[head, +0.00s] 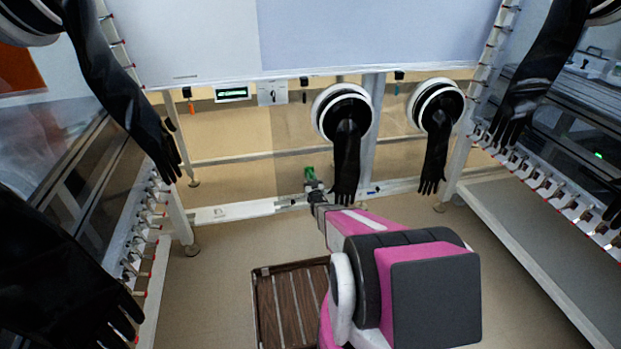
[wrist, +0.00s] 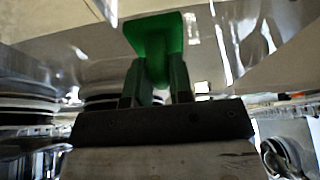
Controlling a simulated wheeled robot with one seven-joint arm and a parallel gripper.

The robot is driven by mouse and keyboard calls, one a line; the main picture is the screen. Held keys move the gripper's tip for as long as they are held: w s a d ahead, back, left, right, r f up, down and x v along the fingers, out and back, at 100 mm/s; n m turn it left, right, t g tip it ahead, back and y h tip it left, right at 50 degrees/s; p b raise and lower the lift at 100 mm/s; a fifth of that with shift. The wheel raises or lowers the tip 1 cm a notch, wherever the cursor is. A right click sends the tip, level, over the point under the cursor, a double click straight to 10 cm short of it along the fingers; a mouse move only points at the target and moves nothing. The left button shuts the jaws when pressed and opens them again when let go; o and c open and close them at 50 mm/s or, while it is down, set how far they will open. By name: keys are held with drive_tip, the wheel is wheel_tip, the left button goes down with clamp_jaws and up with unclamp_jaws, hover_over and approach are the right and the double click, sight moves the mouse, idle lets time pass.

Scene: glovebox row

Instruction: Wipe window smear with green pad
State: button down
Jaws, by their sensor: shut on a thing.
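My gripper (head: 313,187) is shut on the green pad (head: 310,174), low in front of the glovebox row and left of a hanging black glove. In the wrist view the pad (wrist: 155,42) stands up between the two fingers, its broad end beyond the fingertips. A glossy grey surface (wrist: 85,50) lies behind the pad there. I cannot tell whether the pad touches it. Pale streaks show on that surface, but I cannot tell a smear from reflections.
Black gloves hang from round white ports, one (head: 346,165) right beside my gripper and another (head: 436,150) further right. A brown slatted platform (head: 290,305) lies on the floor below. A small green-lit display (head: 232,93) is at the upper left.

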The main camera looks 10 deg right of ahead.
drive_tip(key=shift+s, duration=2.7)
drive_tip(key=shift+s, duration=0.1)
drive_tip(key=s, duration=0.2)
drive_tip(key=shift+s, duration=0.4)
